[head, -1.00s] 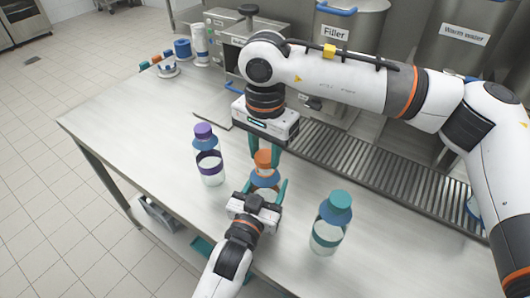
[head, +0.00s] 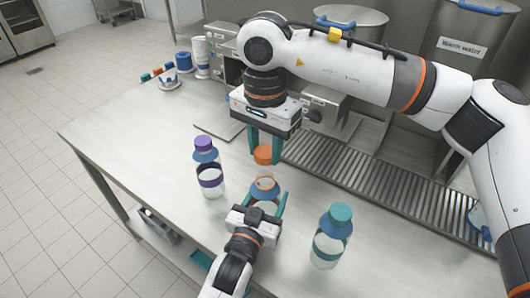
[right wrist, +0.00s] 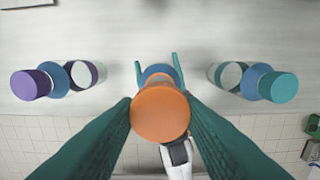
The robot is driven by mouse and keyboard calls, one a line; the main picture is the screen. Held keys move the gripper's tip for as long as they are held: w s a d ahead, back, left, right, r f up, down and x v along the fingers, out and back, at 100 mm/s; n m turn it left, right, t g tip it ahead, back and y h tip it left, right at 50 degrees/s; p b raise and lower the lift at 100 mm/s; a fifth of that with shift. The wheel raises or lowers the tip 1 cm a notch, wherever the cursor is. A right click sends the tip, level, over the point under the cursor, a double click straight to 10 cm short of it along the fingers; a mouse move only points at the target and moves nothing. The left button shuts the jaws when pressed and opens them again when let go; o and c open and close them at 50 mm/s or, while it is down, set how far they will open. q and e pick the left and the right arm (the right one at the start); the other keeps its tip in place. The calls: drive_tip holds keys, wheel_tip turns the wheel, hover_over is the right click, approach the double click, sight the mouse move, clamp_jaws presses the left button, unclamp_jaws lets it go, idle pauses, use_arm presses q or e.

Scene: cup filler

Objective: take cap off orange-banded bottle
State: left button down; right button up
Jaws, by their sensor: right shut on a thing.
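The orange-banded bottle (head: 264,192) stands on the table with its blue shoulder up and its neck uncovered. Its orange cap (head: 263,154) is above the neck with a visible gap. My right gripper (head: 264,150) points down and is shut on the cap. In the right wrist view the cap (right wrist: 160,112) sits between both teal fingertips and hides most of the bottle; part of the blue shoulder (right wrist: 160,70) shows behind it. My left gripper (head: 266,201) comes from the front, its teal fingers on both sides of the bottle, closed around its body.
A purple-capped bottle (head: 207,168) stands to the left and a teal-capped bottle (head: 331,238) to the right. A metal drain grate (head: 370,178) runs behind. Small coloured caps (head: 158,72) lie at the far left. The left tabletop is mostly clear.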

use_arm(q)
drive_tip(key=shift+c, duration=1.6)
unclamp_jaws()
drive_tip(key=shift+s, duration=0.1)
